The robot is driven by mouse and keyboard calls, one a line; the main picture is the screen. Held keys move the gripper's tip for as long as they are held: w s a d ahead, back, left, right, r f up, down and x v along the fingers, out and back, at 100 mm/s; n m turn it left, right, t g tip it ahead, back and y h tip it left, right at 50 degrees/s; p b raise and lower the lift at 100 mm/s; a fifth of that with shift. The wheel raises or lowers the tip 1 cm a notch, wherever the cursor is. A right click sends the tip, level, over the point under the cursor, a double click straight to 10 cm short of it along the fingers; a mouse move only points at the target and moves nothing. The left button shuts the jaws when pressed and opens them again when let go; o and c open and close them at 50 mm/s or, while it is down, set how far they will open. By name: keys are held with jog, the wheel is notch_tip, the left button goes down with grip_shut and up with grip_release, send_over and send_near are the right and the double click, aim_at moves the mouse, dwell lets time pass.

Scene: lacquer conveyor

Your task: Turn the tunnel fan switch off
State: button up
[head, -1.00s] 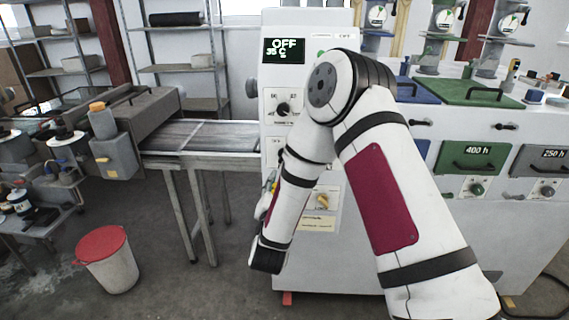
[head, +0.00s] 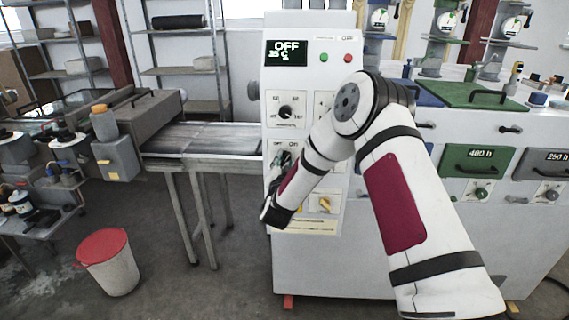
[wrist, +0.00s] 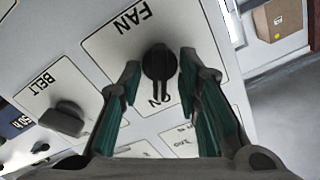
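The black tunnel fan switch (wrist: 158,64) shows in the wrist view on a white plate marked FAN. Its grip lies in line with the ON mark, which appears just below it in that picture. My gripper (wrist: 159,68) is open, with one green-padded finger on each side of the switch. Gaps show between the fingers and the knob, so it is not clamped. In the head view my gripper (head: 284,160) is at the white control panel (head: 312,85), and it and the arm hide most of the fan switch.
A BELT knob (wrist: 66,118) sits beside the fan plate in the wrist view. A conveyor (head: 215,138) runs left.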

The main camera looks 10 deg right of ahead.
grip_shut()
jog(key=shift+n, duration=1.4)
jog(key=n, duration=0.4)
jog(key=shift+n+p, duration=0.3)
jog(key=n, duration=0.5)
jog(key=shift+n, duration=0.7)
jog(key=shift+d, duration=0.1)
